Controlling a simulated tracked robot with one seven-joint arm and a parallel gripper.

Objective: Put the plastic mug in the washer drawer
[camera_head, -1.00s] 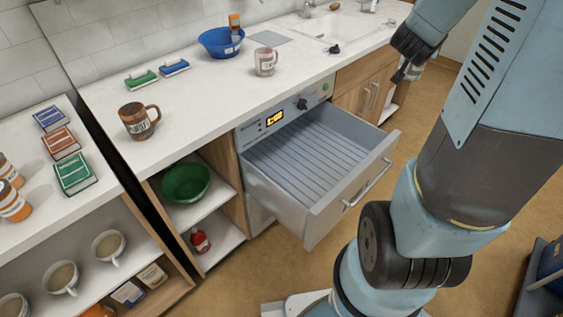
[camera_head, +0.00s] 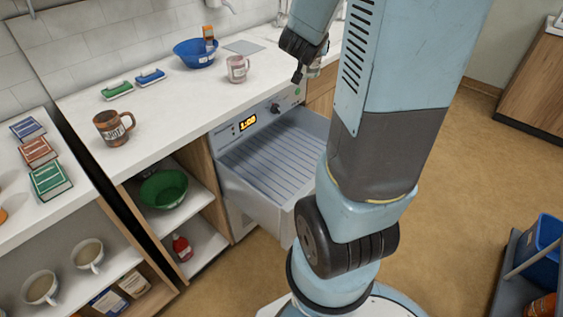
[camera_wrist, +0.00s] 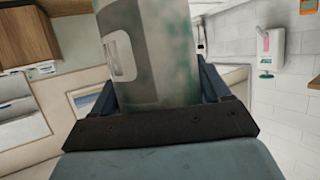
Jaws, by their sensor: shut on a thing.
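My gripper (camera_head: 300,74) is above the counter's right part, beyond the washer, in the head view. In the wrist view it is shut on a pale, green-stained round vessel (camera_wrist: 178,50) with a grey label-like patch. Its ends are out of view, so I cannot tell if it is a mug. The washer drawer (camera_head: 248,194) is pulled open and its visible ribbed floor is empty. My arm hides its right part. A pinkish mug (camera_head: 237,69) and a brown mug (camera_head: 113,128) stand upright on the counter.
A blue bowl (camera_head: 194,54) holds an orange-topped item. Green and blue sponge-like blocks (camera_head: 117,91) lie near the wall. A green bowl (camera_head: 163,190) and a red bottle (camera_head: 182,248) are on open shelves left of the drawer. A cart with a blue bin (camera_head: 541,243) stands right.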

